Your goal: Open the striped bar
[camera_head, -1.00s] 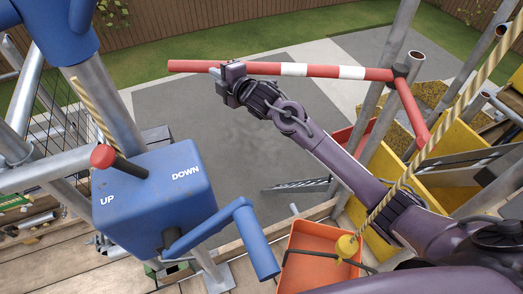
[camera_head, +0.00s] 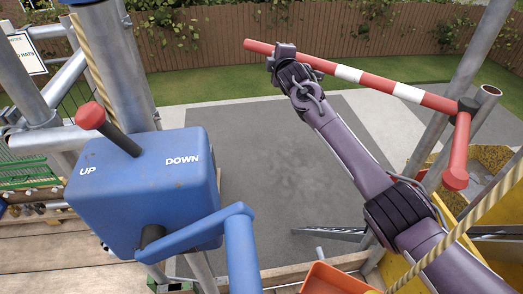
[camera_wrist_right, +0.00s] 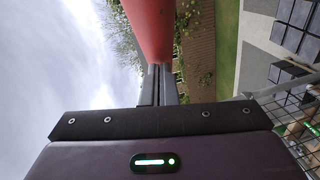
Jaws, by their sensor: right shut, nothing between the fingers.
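The striped bar (camera_head: 350,74) is red with white bands. In the head view it slopes from its free end at upper left down to a black joint on a scaffold post at right; a short red arm (camera_head: 459,150) hangs from that joint. My right gripper (camera_head: 283,50) is at the bar near its free end, overlapping it. Its fingers (camera_wrist_right: 160,82) are shut and empty, and the red bar (camera_wrist_right: 150,25) shows just past their tips in the right wrist view. I cannot tell whether they touch. My left gripper is not in view.
A blue control box (camera_head: 145,190) with a red-knobbed lever and blue crank stands at left. A rope (camera_head: 470,215) hangs at right beside scaffold posts. An orange tub (camera_head: 335,279) is below. A grey paved area (camera_head: 275,150) lies open beyond the deck, before grass and a fence.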

